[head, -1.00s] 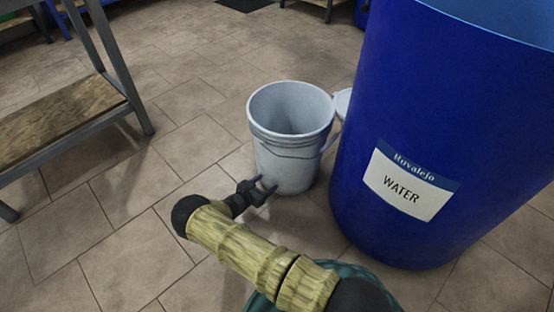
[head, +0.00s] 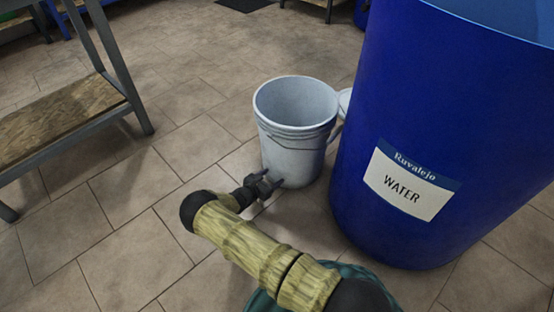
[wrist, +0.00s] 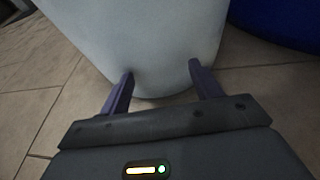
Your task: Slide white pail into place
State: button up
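The white pail (head: 293,150) stands upright and open-topped on the tiled floor, just left of the big blue drum in the head view. My gripper (head: 268,179) is low at the pail's near left side. In the wrist view my gripper (wrist: 160,85) has its two fingers spread apart, with their tips at the lower wall of the pail (wrist: 140,40). Nothing is held between the fingers. The tips appear to touch the pail wall. The pail's base is partly hidden behind the gripper in the head view.
The blue drum (head: 450,120) with a WATER label (head: 408,185) stands close on the pail's right. A metal-framed bench with a wooden shelf (head: 60,115) is at left. Floor left of and behind the pail is clear.

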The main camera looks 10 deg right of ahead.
aim_at(276, 172)
jog(key=shift+w+d+b, duration=0.25)
jog(key=shift+w+d, duration=0.55)
jog(key=shift+d, duration=0.25)
jog(key=shift+w+d+b, duration=0.25)
jog(key=shift+w+d, duration=0.55)
jog(key=shift+d, duration=0.25)
jog(key=shift+w+d+b, duration=0.5)
jog(key=shift+w+d, duration=0.35)
jog(key=shift+d, duration=0.35)
jog(key=shift+w+d+b, duration=0.55)
jog(key=shift+w+d, duration=0.35)
jog(key=shift+d, duration=0.35)
jog(key=shift+w+d+b, duration=0.5)
jog(key=shift+w+d, duration=0.35)
jog(key=shift+d, duration=0.35)
jog(key=p+v, duration=0.3)
jog(key=shift+w+d+r, duration=0.1)
jog(key=shift+w+r, duration=0.05)
jog(key=shift+r, duration=0.15)
jog(key=p+v, duration=0.3)
jog(key=v, duration=0.1)
jog(key=shift+s+a+r+p, duration=0.2)
jog(key=shift+s+a+p, duration=0.05)
jog(key=shift+p, duration=0.05)
